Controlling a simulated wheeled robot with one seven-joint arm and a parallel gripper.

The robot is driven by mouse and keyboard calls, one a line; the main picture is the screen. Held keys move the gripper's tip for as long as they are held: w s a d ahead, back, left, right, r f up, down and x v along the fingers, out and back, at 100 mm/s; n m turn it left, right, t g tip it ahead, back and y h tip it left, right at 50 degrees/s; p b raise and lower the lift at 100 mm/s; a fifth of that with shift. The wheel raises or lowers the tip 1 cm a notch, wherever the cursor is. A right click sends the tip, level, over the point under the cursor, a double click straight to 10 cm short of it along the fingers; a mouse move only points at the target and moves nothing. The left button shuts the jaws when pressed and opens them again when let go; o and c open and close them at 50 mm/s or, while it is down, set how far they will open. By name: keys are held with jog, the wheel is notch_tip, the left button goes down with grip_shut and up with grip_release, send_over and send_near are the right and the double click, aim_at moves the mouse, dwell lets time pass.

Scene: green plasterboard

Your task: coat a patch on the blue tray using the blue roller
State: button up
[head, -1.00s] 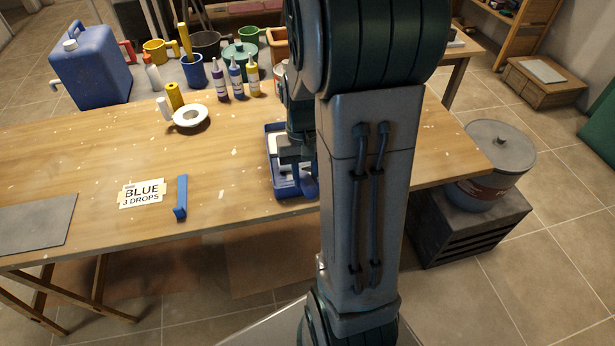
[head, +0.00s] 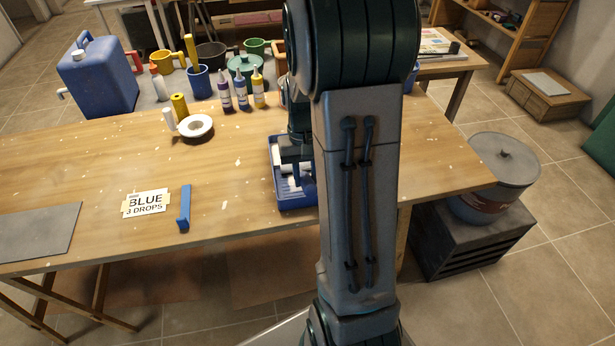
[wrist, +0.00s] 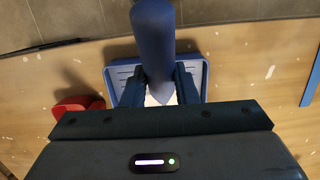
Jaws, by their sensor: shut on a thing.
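The blue tray (head: 297,203) sits near the front edge of the wooden table, partly hidden by my arm in the head view. Its ribbed rim also shows in the wrist view (wrist: 120,75). My gripper (wrist: 163,85) is shut on the thick blue handle of the blue roller (wrist: 153,35), over the tray. A white part shows below the handle between the fingers. Whether it touches the tray floor cannot be told. A card (head: 146,203) reading "BLUE 3 DROPS" lies left of the tray, with a blue bar (head: 184,206) between them.
Bottles (head: 241,90), cups and a blue jerrycan (head: 98,75) stand at the back. A grey sheet (head: 35,230) lies at the left. A red object (wrist: 75,107) is close beside the tray in the wrist view.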

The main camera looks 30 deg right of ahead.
jog(key=shift+s, duration=0.15)
dwell(0.3)
jog(key=shift+s+a+r, duration=0.1)
jog(key=shift+s+r, duration=0.1)
jog(key=shift+s, duration=0.4)
jog(key=shift+s+a+f, duration=0.1)
jog(key=shift+s+a, duration=0.05)
jog(key=shift+s, duration=1.35)
jog(key=s, duration=0.5)
jog(key=shift+s+a+r, duration=0.3)
jog(key=shift+s+r, duration=0.05)
jog(key=shift+s, duration=0.05)
